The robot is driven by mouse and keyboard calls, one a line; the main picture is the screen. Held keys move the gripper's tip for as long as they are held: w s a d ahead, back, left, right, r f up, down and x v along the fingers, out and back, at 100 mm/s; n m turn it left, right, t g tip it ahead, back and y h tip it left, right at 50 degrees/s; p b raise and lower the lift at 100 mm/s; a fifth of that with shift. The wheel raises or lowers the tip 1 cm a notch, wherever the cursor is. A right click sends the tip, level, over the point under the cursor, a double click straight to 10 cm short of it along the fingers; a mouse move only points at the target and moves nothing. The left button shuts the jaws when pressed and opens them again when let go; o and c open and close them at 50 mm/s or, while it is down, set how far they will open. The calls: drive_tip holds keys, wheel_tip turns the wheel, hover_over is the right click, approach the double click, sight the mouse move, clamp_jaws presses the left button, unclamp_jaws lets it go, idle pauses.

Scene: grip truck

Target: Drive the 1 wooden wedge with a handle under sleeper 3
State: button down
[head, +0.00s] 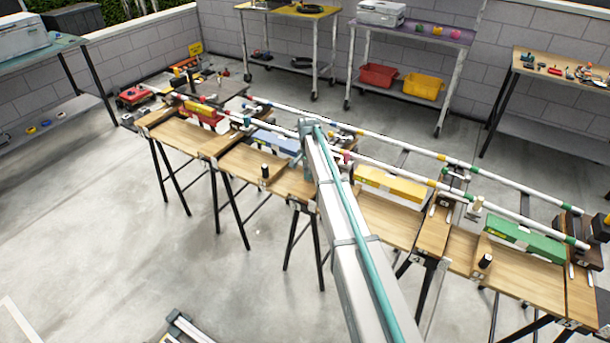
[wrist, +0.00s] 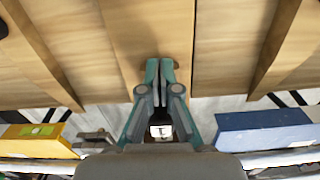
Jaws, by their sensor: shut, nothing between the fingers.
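My gripper (wrist: 160,70) is shut and empty in the wrist view, its fingertips over a pale wooden board (wrist: 150,25) between a yellow block and a blue block. In the head view my own arm covers the gripper and the middle of the bench. A wooden board end (head: 297,189) shows just left of the arm; it may belong to sleeper 3, but its number cannot be read. Small black upright handles stand on the bench, one left of the arm (head: 265,171) and one at the right (head: 486,261). The wedge bodies under them are too small to make out.
White rails (head: 480,207) run along the trestle bench. Red (head: 205,114), blue (head: 275,143), yellow (head: 392,184) and green (head: 525,240) blocks sit beside them. The yellow (wrist: 38,140) and blue (wrist: 265,130) blocks flank my gripper. The floor in front is mostly clear.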

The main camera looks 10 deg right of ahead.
drive_tip(key=shift+w+d, duration=0.15)
drive_tip(key=w+d, duration=0.5)
drive_tip(key=shift+w, duration=0.15)
drive_tip(key=shift+r, duration=0.1)
idle(0.3)
